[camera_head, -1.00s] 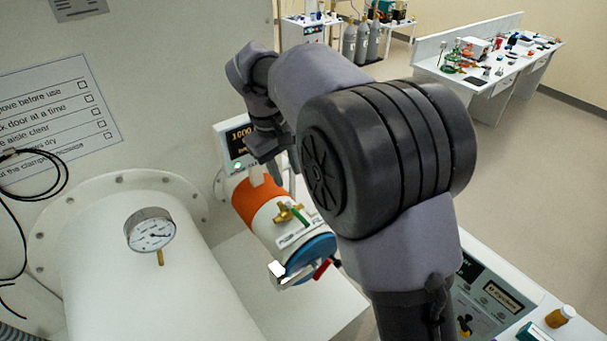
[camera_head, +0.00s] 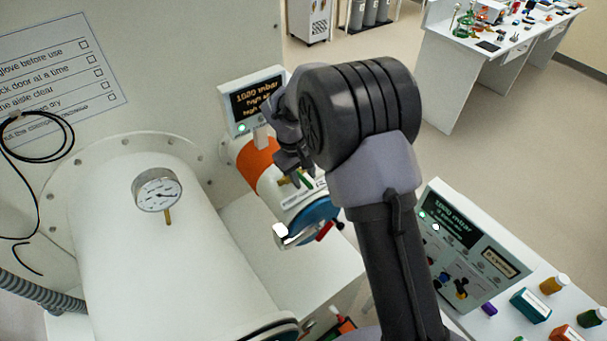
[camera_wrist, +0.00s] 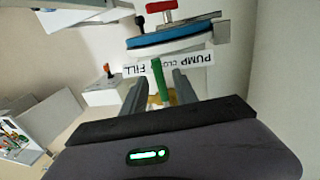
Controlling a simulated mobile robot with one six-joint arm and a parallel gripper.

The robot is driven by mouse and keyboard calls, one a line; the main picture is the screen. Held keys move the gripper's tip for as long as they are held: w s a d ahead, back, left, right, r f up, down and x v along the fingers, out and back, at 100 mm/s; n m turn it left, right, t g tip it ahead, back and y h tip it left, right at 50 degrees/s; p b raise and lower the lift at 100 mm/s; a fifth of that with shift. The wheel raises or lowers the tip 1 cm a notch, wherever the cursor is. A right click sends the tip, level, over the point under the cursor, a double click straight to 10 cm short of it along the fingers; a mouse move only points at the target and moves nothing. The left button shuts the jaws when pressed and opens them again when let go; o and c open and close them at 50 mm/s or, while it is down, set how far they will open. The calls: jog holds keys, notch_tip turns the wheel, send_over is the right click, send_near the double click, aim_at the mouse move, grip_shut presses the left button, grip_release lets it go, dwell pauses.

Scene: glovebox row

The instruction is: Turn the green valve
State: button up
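The green valve has a green lever handle (camera_head: 307,181) on a brass body, mounted on the small white cylinder with an orange band. In the head view my gripper (camera_head: 296,174) is at the valve and partly hides it. In the wrist view the green handle (camera_wrist: 159,80) stands between the two fingers of my gripper (camera_wrist: 159,88). The fingers are open, with a gap visible on both sides of the handle. A label (camera_wrist: 193,60) reading PUMP and FILL lies just beyond it. The brass part is mostly hidden behind the handle and fingers.
The small cylinder ends in a blue-rimmed door (camera_head: 310,222) with a red handle (camera_head: 325,231). A display (camera_head: 252,101) stands behind it. A large white cylinder (camera_head: 150,240) with a gauge (camera_head: 157,189) is at left. A control panel (camera_head: 470,240) and bottles are at right.

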grip_shut()
dwell(1.4)
